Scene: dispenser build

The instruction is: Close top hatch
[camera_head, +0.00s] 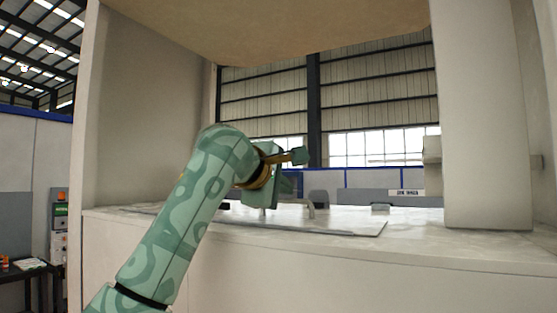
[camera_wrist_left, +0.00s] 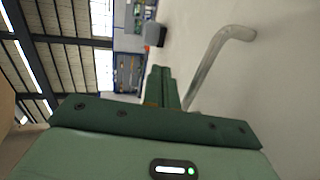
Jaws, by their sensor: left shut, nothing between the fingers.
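The top hatch (camera_head: 340,223) is a thin pale panel that lies flat or nearly flat on the white ledge of the dispenser. A bent metal handle (camera_head: 317,199) stands on it. The handle also shows large in the left wrist view (camera_wrist_left: 213,58), to the right of the fingers. My left gripper (camera_head: 286,185) is above the hatch, left of the handle. Its fingers (camera_wrist_left: 162,75) are together and empty, beside the handle in the picture. I cannot tell whether they touch the handle or the panel. My right gripper is not in view.
A pale side wall (camera_head: 140,110) stands at the left and a thick pillar (camera_head: 485,120) at the right. A brown panel (camera_head: 280,25) hangs overhead. A small dark block (camera_head: 380,208) sits at the far edge of the hatch.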

